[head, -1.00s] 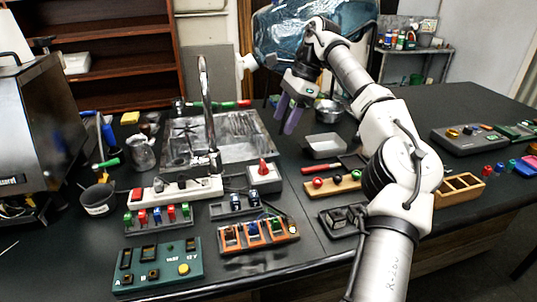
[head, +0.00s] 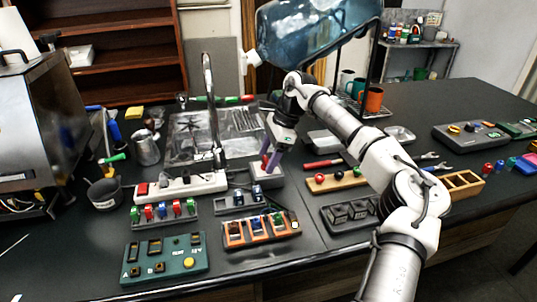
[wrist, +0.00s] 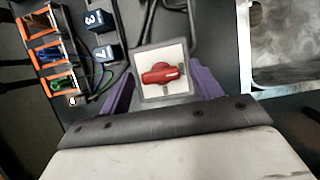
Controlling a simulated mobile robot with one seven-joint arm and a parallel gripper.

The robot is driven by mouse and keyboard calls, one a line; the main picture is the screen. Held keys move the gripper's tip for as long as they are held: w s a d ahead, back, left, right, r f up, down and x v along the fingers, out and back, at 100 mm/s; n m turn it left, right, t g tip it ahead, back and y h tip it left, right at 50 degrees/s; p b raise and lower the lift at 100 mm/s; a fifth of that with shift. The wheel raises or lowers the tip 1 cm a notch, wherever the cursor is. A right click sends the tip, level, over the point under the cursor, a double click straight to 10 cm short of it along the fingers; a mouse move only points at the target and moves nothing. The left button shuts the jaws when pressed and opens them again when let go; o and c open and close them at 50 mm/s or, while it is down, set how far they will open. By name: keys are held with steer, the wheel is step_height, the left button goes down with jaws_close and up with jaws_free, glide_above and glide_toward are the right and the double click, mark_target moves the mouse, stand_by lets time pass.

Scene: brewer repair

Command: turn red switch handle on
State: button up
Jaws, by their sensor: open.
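The red switch handle (wrist: 160,74) sits on a pale square plate (wrist: 177,54) of a grey switch box, in the wrist view. It lies roughly crosswise in that picture, with a dark mark just below it. My gripper (wrist: 162,85) is open, with one purple finger on each side of the plate. Whether the fingers touch anything cannot be told. In the head view my gripper (head: 268,162) points down over the grey switch box (head: 267,180), and its fingers hide most of the red handle.
A white power strip (head: 180,187) and a sink tray (head: 188,140) lie to the left. Blue numbered blocks (wrist: 96,21) and an orange rack (head: 262,230) are close by. A wooden strip with coloured knobs (head: 336,181) is to the right.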

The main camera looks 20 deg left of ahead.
steer(key=c, duration=1)
